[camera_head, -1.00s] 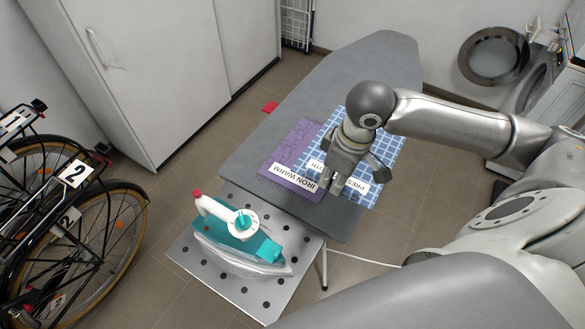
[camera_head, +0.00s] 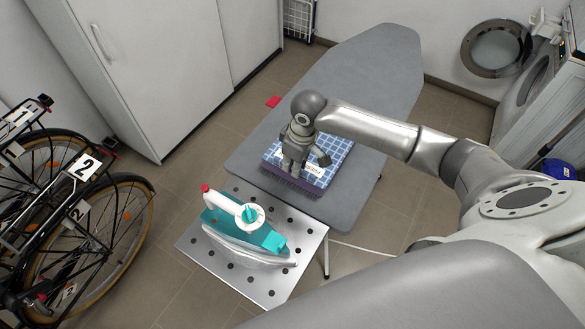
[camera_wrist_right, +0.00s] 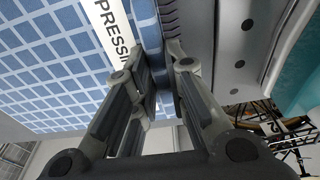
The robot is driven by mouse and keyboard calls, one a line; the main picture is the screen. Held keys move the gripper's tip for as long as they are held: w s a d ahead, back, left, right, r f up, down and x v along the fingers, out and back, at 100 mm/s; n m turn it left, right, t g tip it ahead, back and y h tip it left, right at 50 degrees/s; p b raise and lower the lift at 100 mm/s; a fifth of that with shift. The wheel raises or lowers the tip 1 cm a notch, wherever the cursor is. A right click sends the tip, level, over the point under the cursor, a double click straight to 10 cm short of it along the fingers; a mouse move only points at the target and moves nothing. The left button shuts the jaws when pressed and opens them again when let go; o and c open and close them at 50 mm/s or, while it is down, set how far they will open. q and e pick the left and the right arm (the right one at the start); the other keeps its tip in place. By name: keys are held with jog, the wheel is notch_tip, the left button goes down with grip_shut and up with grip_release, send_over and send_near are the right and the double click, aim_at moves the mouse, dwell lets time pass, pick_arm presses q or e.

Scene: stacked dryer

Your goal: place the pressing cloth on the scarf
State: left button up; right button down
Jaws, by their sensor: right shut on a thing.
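The pressing cloth (camera_head: 335,155) is blue with a white grid and a white label. It lies over or just above the purple scarf (camera_head: 284,183), covering most of it; I cannot tell if it rests fully. Only the scarf's front and left edge shows. My right gripper (camera_head: 291,172) is over the cloth's front left part, shut on its edge. In the right wrist view the cloth (camera_wrist_right: 45,70) spreads to the left of my right gripper (camera_wrist_right: 150,65), with its label beside the fingers. My left gripper is not in view.
The grey ironing board (camera_head: 375,75) is clear behind the cloth. An iron (camera_head: 245,235) with a teal and white body stands on the perforated metal rest (camera_head: 275,285) at the front. Bicycles (camera_head: 80,225) stand at left, a white cabinet (camera_head: 150,60) behind them.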

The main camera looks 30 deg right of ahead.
jog(key=shift+w+a+f, duration=0.15)
jog(key=shift+w+f, duration=0.25)
jog(key=shift+f, duration=1.6)
jog(key=c, duration=1.5)
grip_release()
jog(key=shift+o, duration=0.2)
jog(key=r, duration=0.4)
jog(key=s+r, duration=0.1)
jog(key=r, duration=0.3)
jog(key=d+r+b, duration=0.1)
jog(key=r, duration=0.3)
jog(key=shift+s, duration=0.35)
